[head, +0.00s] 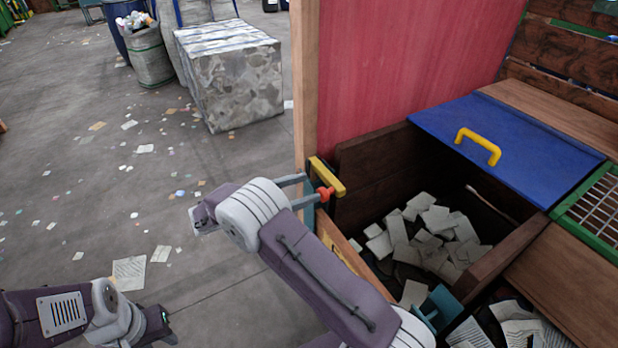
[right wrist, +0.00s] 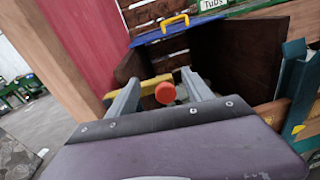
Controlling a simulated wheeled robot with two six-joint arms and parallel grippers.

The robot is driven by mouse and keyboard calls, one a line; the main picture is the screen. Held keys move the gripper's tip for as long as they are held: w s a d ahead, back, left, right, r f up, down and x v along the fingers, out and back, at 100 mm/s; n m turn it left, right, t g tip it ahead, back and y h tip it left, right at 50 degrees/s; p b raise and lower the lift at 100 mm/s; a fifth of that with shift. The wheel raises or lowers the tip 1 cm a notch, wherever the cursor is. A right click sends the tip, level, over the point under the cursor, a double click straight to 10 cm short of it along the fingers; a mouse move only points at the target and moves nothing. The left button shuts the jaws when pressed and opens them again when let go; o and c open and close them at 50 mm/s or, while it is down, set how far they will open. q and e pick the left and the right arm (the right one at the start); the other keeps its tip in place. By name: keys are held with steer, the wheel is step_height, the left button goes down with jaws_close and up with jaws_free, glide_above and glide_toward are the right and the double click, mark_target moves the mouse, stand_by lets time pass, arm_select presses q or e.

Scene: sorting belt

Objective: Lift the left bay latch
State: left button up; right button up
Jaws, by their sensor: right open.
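The left bay latch (head: 327,178) is a yellow bar with a red knob, at the left front corner of the dark wooden bay beside the wooden post. It also shows in the right wrist view, with the red knob (right wrist: 165,92) facing me. My right gripper (head: 303,189) is open, with one finger on each side of the knob; I cannot tell whether they touch it. The same fingers (right wrist: 160,88) show in the right wrist view. My left arm is low at the left in the head view; its gripper (head: 160,326) is small and its jaws are unclear.
The bay (head: 375,170) holds loose pale papers (head: 430,235). A blue lid (head: 510,130) with a yellow handle (head: 478,146) covers its back. A red panel (head: 410,60) and wooden post (head: 304,90) rise behind the latch. A pale bale (head: 235,85) stands on the littered floor.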

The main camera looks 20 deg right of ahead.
mark_target(323, 194)
steer(key=shift+a+f+n+t+b, duration=0.8)
steer(key=shift+a+f, duration=0.75)
steer(key=shift+f, duration=0.9)
steer(key=d, duration=0.9)
steer(key=shift+w, duration=0.2)
arm_select(q)
step_height(323, 194, down, 2)
steer(key=shift+s+f, duration=0.1)
steer(key=shift+f, duration=0.15)
arm_select(e)
steer(key=shift+c, duration=0.3)
jaws_close()
